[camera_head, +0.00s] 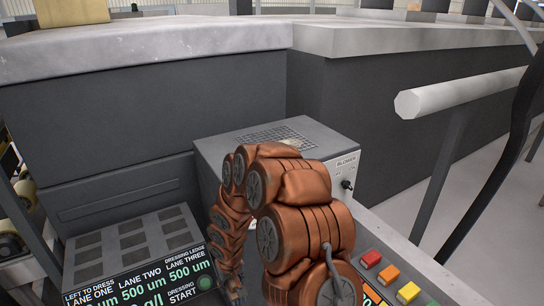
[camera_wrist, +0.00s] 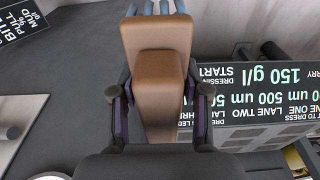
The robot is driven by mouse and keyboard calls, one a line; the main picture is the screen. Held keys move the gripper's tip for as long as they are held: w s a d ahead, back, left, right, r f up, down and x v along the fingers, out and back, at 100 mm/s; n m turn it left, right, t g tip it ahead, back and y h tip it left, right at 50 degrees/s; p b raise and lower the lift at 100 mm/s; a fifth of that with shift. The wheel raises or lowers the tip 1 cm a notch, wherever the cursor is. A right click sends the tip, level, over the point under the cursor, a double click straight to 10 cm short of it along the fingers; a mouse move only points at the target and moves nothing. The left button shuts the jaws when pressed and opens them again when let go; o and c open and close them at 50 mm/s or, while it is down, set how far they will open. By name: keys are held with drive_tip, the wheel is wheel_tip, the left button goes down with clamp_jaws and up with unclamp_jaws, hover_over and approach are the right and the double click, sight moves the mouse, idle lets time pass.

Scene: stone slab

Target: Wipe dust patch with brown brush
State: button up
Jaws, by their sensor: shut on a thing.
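In the wrist view, the brown brush (camera_wrist: 158,85) has a block-shaped tan-brown body and pale blue bristles (camera_wrist: 158,7) at the top edge. My gripper (camera_wrist: 159,92) has a dark finger on each side of the brush and is shut on its brown handle. The bristle tips are cut off by the picture edge, so I cannot tell what they touch. I cannot make out a dust patch for certain in either view.
A grey blower box (camera_head: 228,158) with a top grille stands behind my arm. A lit panel (camera_head: 140,285) is at lower left, and it also shows in the wrist view (camera_wrist: 255,95). Coloured buttons (camera_head: 389,275) are at lower right. A pale rail (camera_head: 455,92) and stone slabs (camera_head: 150,45) lie beyond.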

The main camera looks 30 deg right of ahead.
sight(231, 282)
wheel_tip(231, 282, up, 3)
drive_tip(key=shift+s+d+f+p, duration=0.1)
drive_tip(key=shift+f+p, duration=0.05)
drive_tip(key=shift+p, duration=0.65)
drive_tip(key=shift+s+f, duration=0.1)
